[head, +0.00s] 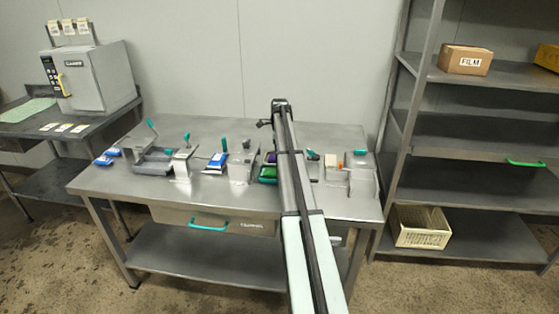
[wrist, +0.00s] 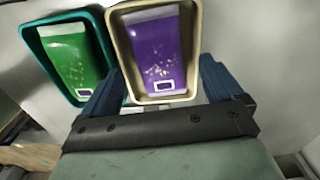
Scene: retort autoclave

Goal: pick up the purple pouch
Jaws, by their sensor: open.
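The purple pouch (wrist: 159,52) lies flat in a beige tray (wrist: 112,38) in the wrist view, with a white band at its far end and a small white label near the close end. In the head view only a small bit of purple (head: 271,157) shows beside my arm, which hides the rest. My gripper (wrist: 165,88) is open, with its two blue fingers on either side of the near end of the beige tray. Nothing is between the fingers except the tray's near end, seen from above; I cannot tell whether they touch it.
A teal tray (wrist: 40,66) with a green pouch (wrist: 72,55) stands close on the left of the beige tray. Blue pouches (head: 216,162), clear holders and teal-handled tools stand along the steel table (head: 120,182). A shelf rack (head: 470,128) stands at the right.

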